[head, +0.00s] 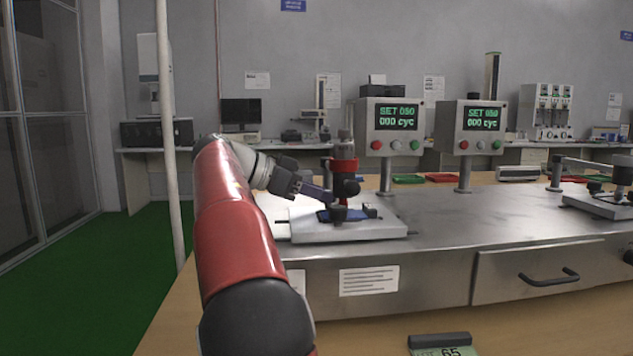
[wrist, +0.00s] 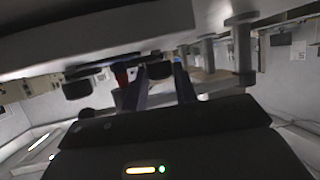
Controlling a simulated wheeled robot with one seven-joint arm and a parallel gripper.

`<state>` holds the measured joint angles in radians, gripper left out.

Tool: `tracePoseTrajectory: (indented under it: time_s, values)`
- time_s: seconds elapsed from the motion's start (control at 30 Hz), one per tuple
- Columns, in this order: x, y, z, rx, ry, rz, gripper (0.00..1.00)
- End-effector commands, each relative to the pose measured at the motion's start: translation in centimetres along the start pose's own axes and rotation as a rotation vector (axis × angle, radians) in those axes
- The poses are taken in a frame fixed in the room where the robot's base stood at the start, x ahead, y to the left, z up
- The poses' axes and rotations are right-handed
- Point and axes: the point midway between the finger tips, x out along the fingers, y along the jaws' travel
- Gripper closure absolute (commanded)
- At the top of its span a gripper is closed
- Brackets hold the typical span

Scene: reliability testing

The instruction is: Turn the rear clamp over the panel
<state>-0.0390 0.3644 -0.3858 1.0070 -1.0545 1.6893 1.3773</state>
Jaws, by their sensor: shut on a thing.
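The test fixture has a pale base plate (head: 300,228) on the steel bench, with a dark blue panel (head: 325,215) lying on it. A dark upright tool with a red collar (head: 344,165) stands over the panel. A small dark clamp (head: 370,211) sits at the panel's right side. My gripper (head: 327,195) reaches in from the left, low over the panel. Its fingers (wrist: 158,90) are shut on a dark part, apparently the rear clamp. The tool and the fingers hide most of that clamp, so its turn relative to the panel cannot be told.
Two display boxes (head: 394,128) (head: 472,130) stand on posts behind the fixture. A second fixture (head: 600,203) is at the far right. A drawer with a black handle (head: 545,278) is in the bench front. Bare steel (head: 470,225) lies right of the first fixture.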

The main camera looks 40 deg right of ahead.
Motion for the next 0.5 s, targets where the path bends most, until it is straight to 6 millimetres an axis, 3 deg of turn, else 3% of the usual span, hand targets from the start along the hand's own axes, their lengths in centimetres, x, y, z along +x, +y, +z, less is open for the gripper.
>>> tracePoseTrajectory:
  time_s: [0.37, 0.4, 0.5]
  values:
    - [-0.04, -0.12, 0.01, 0.018, 0.002, 0.035, 0.94]
    - [-0.04, -0.11, 0.01, 0.018, 0.002, 0.035, 0.69]
    - [-0.04, -0.12, 0.01, 0.017, 0.001, 0.035, 0.62]
